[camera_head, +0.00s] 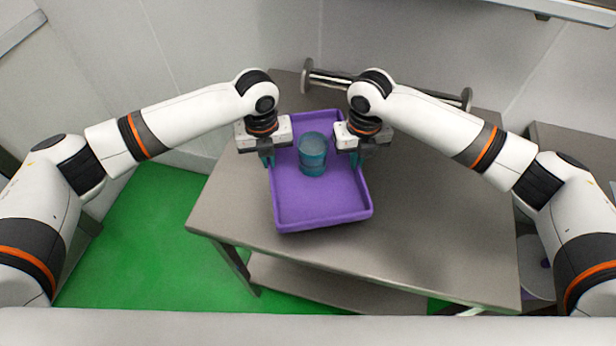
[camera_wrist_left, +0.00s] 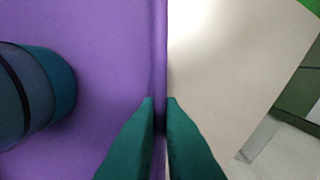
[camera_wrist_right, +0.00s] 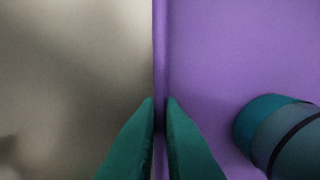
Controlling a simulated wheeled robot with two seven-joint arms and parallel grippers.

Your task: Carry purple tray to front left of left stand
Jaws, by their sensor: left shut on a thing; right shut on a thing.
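The purple tray (camera_head: 318,205) is over the left part of a metal table, turned slightly. I cannot tell whether it touches the table top. A teal cup (camera_head: 313,155) stands upright in the tray, between my grippers. My left gripper (camera_head: 267,160) is shut on the tray's left wall; the wall (camera_wrist_left: 160,60) runs between its green fingertips (camera_wrist_left: 160,102) in the left wrist view. My right gripper (camera_head: 354,158) is shut on the tray's right wall, also seen between the fingertips (camera_wrist_right: 160,102) in the right wrist view. The cup partly shows in both wrist views.
The metal table (camera_head: 430,220) has clear room to the right of the tray. A metal bar with round end flanges (camera_head: 308,76) lies along the table's back. Green floor (camera_head: 150,240) shows to the left. A second metal surface (camera_head: 565,150) stands at the right.

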